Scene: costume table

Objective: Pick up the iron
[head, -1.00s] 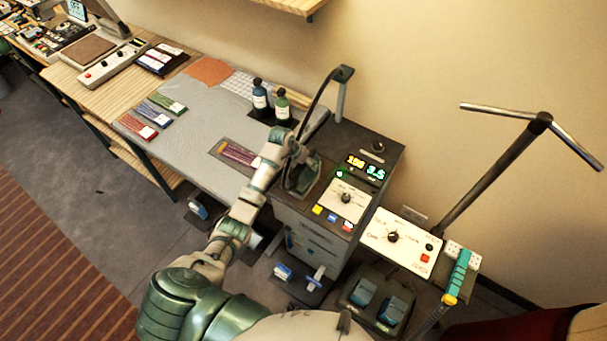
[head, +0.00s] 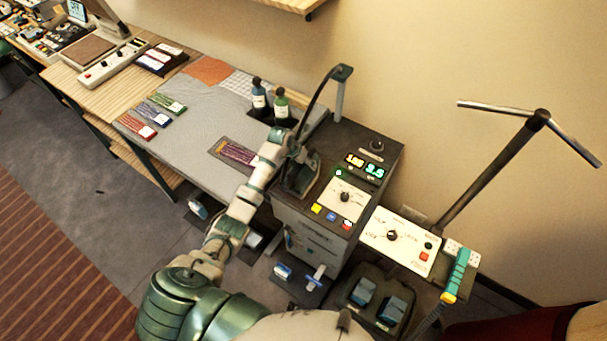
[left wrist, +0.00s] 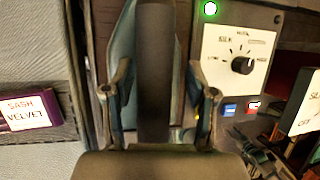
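The iron (left wrist: 153,75) stands in its place on the dark control unit. In the left wrist view its dark handle runs lengthwise up the middle, with a blue-grey body partly visible behind it. My left gripper (left wrist: 160,90) is open, with one finger on each side of the handle and a gap showing on both sides. In the head view my left gripper (head: 297,168) is over the left part of the unit and hides most of the iron. My right gripper is not in view.
The control unit (head: 385,138) has a knob panel and a lit display. A striped fabric sample (head: 236,153) lies left of it, and two bottles (head: 270,100) stand behind. A hose on a post (head: 340,95) rises at the unit's back. Pedals (head: 375,300) are on the floor.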

